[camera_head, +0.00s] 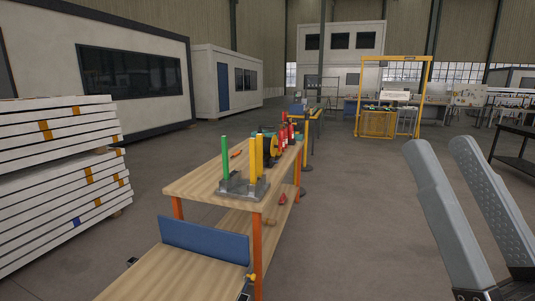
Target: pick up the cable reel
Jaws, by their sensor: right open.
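What looks like the cable reel (270,148), dark with a yellow part, stands on the wooden workbench (200,184) in the middle of the view. Yellow posts in front partly hide it. My right gripper (442,150) is in the right foreground, pointing up, with its two grey fingers apart and nothing between them. It is well to the right of the bench and touches nothing. My left gripper is not in view.
A grey metal holder (240,186) with green and yellow posts stands at the bench's near end. Red items (285,132) stand farther back. A lower wooden table with a blue panel (203,240) is in front. White stacked panels (55,180) stand left. Floor right of the bench is clear.

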